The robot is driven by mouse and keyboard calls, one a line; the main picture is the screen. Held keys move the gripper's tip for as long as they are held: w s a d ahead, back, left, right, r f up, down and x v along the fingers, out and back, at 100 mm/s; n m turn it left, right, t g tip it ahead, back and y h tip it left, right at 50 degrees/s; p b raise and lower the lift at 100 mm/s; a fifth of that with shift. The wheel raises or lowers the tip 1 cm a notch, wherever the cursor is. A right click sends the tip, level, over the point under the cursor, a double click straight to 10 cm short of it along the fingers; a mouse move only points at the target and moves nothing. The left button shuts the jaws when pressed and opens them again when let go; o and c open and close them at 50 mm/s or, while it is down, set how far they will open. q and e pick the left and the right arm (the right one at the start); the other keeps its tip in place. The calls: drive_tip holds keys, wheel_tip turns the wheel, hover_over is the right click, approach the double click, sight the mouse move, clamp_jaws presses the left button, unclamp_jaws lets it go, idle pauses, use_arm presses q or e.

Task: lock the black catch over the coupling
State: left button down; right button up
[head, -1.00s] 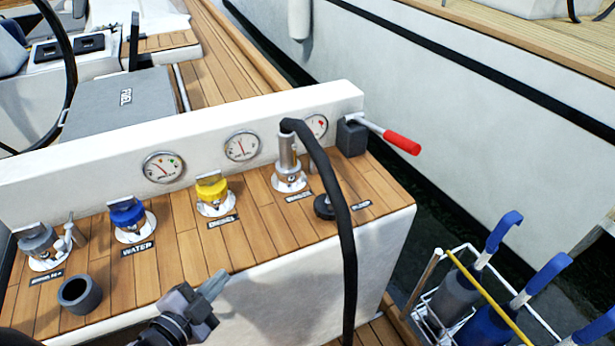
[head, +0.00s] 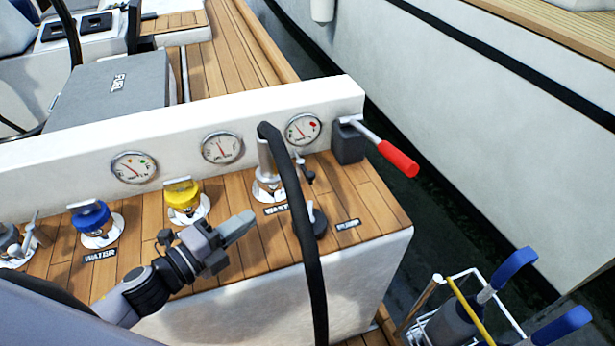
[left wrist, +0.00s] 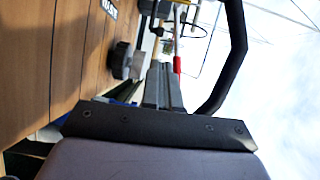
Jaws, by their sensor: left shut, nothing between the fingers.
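The silver coupling (head: 268,175) stands upright on the white deck fitting (head: 268,192) labelled WASTE, with the black hose (head: 312,250) curving from its top. A small dark lever, apparently the black catch (head: 306,172), sticks out at the coupling's right side behind the hose; its exact position is hard to tell. My left gripper (head: 245,222) is shut and empty, in front of and below the coupling, apart from it. Its fingers (left wrist: 163,88) also show in the left wrist view, with the hose (left wrist: 237,50) to their right. My right gripper is not in view.
A black knob (head: 316,226) stands right of the hose. A grey block carries a red-handled lever (head: 398,160) at the right. Yellow (head: 182,190) and blue (head: 90,214) capped fittings stand left. A wire rack (head: 420,322) with blue-handled items is lower right.

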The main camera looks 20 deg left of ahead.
sight(307, 178)
use_arm(q)
drive_tip(key=shift+w+d, duration=0.1)
drive_tip(key=shift+w, duration=0.05)
idle(0.3)
drive_tip(key=p+x, duration=0.1)
drive_tip(key=x, duration=1.3)
drive_tip(key=shift+r, duration=0.1)
